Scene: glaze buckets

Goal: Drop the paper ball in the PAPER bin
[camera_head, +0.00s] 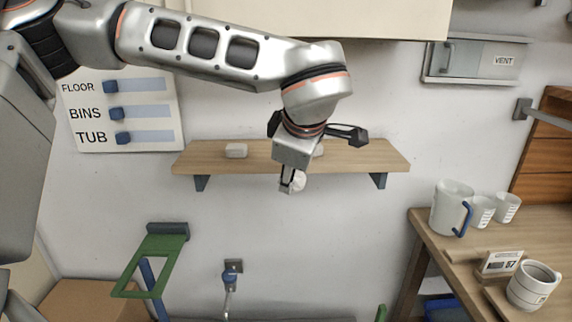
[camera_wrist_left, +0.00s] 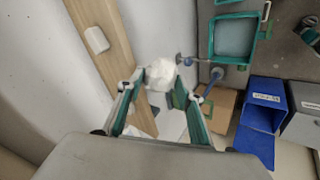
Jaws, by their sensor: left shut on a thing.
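The paper ball (camera_head: 299,180) is white and crumpled. It is held at the fingertips of my left gripper (camera_head: 291,184), in front of the wall shelf's front edge. In the left wrist view the paper ball (camera_wrist_left: 160,72) sits between the two fingertips. A blue bin (camera_wrist_left: 264,96) with a white label stands below at the right of that view, beside a grey bin (camera_wrist_left: 303,124), also labelled. The labels are too small to read, so I cannot tell which is PAPER. My right gripper is in neither view.
The wooden wall shelf (camera_head: 375,161) carries a white block (camera_head: 236,150) and another pale thing behind my gripper. A green frame (camera_head: 152,266) stands low at left. A bench (camera_head: 452,248) at right holds a pitcher (camera_head: 450,207) and cups.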

